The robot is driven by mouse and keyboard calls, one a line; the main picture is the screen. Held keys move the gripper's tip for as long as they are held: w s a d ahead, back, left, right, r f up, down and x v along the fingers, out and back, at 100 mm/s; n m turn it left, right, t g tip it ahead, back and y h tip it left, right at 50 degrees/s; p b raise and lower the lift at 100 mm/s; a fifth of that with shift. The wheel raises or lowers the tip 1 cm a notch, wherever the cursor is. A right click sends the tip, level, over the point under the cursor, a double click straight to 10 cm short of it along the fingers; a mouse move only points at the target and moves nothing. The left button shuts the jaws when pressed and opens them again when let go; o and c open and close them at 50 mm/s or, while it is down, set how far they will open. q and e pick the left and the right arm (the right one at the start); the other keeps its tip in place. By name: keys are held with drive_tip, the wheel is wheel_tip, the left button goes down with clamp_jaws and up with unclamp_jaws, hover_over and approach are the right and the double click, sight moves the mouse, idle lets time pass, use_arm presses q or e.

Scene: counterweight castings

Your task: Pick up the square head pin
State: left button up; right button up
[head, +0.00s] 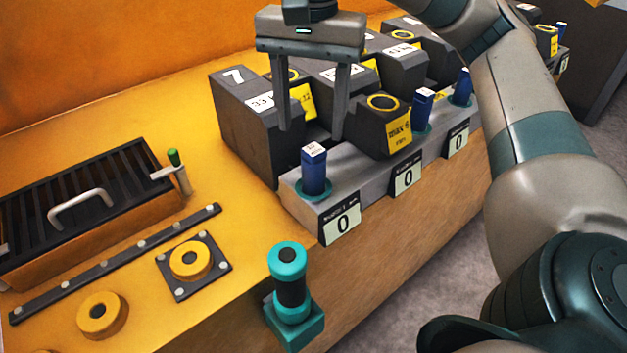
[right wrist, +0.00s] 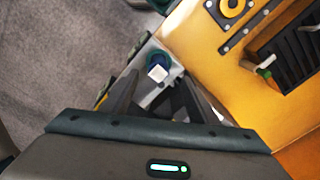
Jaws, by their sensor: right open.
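A blue pin with a white square top (head: 313,170) stands upright in a teal ring at the near end of the grey rail (head: 335,208). It also shows in the right wrist view (right wrist: 157,68), just beyond the fingertips. Two similar blue pins, the middle one (head: 422,110) and the far one (head: 462,88), stand farther along the rail; their head shapes are too small to compare. My right gripper (head: 310,135) is open and empty, pointing down, above and slightly behind the near pin, in front of the dark castings. My left gripper is not in view.
Dark castings stand behind the rail, one marked 7 (head: 238,112), another with a yellow ring (head: 380,125). A teal-and-black knob (head: 290,290) sits at the table's edge. A black slatted box (head: 85,215) and yellow rings (head: 102,315) lie at left on the yellow tabletop (head: 235,225).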

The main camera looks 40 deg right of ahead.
sight(312, 150)
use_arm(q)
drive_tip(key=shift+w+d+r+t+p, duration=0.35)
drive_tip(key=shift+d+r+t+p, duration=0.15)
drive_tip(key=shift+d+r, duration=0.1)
use_arm(e)
wheel_tip(312, 150, down, 7)
drive_tip(key=shift+r, duration=0.1)
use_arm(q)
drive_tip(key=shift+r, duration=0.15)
use_arm(e)
drive_tip(key=shift+d, duration=0.1)
drive_tip(key=shift+f+p, duration=0.3)
drive_tip(key=shift+f, duration=0.1)
drive_tip(key=f, duration=0.1)
drive_tip(key=f+p, duration=0.1)
drive_tip(key=f, duration=0.1)
drive_tip(key=shift+d+f, duration=0.25)
drive_tip(key=shift+f, duration=0.45)
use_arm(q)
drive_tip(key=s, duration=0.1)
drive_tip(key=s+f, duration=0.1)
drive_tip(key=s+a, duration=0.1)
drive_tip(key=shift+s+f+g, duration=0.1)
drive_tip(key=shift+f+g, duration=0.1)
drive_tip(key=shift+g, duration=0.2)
use_arm(e)
drive_tip(key=shift+w, duration=0.1)
clamp_jaws()
